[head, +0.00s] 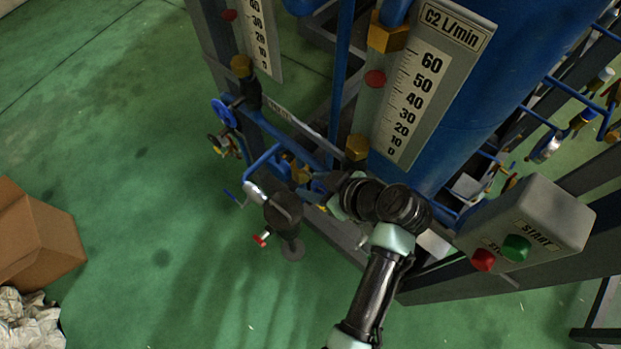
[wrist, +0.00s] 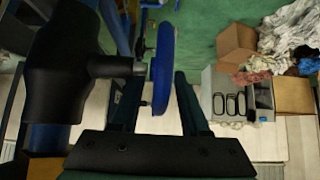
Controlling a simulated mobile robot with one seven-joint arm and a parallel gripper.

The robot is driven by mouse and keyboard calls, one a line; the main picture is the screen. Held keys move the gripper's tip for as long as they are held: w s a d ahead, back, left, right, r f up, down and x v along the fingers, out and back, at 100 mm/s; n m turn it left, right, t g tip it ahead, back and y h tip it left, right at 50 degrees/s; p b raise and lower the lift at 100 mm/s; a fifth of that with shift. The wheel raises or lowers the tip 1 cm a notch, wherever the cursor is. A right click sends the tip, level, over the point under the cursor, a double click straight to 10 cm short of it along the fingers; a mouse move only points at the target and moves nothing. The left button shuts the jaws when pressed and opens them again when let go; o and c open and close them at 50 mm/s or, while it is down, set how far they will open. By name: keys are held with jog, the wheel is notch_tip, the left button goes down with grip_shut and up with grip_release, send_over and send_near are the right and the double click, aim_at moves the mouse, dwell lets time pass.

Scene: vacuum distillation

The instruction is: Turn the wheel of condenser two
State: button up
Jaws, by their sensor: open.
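In the wrist view a blue wheel (wrist: 163,62) shows edge-on, on a short stem from a black valve body (wrist: 62,70). My gripper (wrist: 159,78) is open, with one finger on each side of the wheel's rim. The wheel looks closer to the right finger; I cannot tell if they touch. My wrist hides most of the gripper and the condenser two wheel there. Another blue wheel (head: 223,112) is on the valve farther left, under the neighbouring gauge.
A grey START/stop box (head: 527,225) is close on the right. A cardboard box (head: 38,240) sits at the left on open green floor.

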jog(key=shift+x, duration=0.75)
grip_shut()
